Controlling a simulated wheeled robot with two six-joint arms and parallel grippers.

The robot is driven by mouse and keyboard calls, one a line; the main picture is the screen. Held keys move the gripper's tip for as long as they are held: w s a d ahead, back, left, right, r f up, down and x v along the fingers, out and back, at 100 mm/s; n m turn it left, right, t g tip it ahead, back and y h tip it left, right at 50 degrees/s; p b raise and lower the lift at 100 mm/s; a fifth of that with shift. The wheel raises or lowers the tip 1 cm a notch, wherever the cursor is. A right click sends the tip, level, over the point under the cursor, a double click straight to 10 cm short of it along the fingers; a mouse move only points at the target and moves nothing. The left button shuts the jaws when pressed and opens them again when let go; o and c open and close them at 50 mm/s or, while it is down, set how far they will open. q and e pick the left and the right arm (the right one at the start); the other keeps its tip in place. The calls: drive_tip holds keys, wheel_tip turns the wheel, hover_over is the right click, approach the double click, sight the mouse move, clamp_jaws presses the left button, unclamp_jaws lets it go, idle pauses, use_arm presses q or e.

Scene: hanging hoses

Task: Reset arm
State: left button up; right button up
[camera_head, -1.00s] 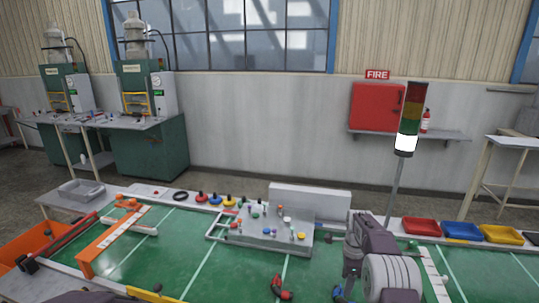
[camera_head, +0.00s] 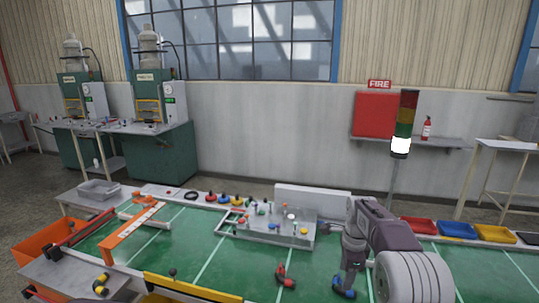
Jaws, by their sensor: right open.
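My right arm stands at the lower right of the head view, with its grey wrist hanging down. My right gripper (camera_head: 349,283) points down over the green table, close to a small blue object (camera_head: 343,293). The gripper is open; its fingertips are small and partly dark, so I cannot tell whether it touches the blue object. A red-and-black object (camera_head: 285,277) lies on the table to its left, apart from it. My left gripper is not in view.
The green table (camera_head: 215,262) has a grey fixture board (camera_head: 275,237) with small coloured parts at its back. Red (camera_head: 418,225), blue (camera_head: 458,230) and yellow bins (camera_head: 495,234) stand back right. A signal tower (camera_head: 404,125) rises behind my arm. A yellow bar (camera_head: 192,288) edges the front.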

drive_tip(key=s+a+r+n, duration=0.1)
drive_tip(key=s+a+n, duration=0.15)
drive_tip(key=s, duration=0.35)
drive_tip(key=s+a+n, duration=0.2)
drive_tip(key=s+n, duration=0.1)
drive_tip(key=s, duration=0.3)
drive_tip(key=s+f+n, duration=0.3)
drive_tip(key=s+n, duration=0.4)
drive_tip(key=s+f+n, duration=0.4)
drive_tip(key=s+n, duration=0.2)
drive_tip(key=s, duration=0.1)
drive_tip(key=shift+a+f+n, duration=0.25)
drive_tip(key=shift+f+n, duration=0.05)
drive_tip(key=shift+n, duration=0.05)
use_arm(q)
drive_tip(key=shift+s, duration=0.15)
use_arm(e)
drive_tip(key=shift+s, duration=0.25)
drive_tip(key=shift+w, duration=0.1)
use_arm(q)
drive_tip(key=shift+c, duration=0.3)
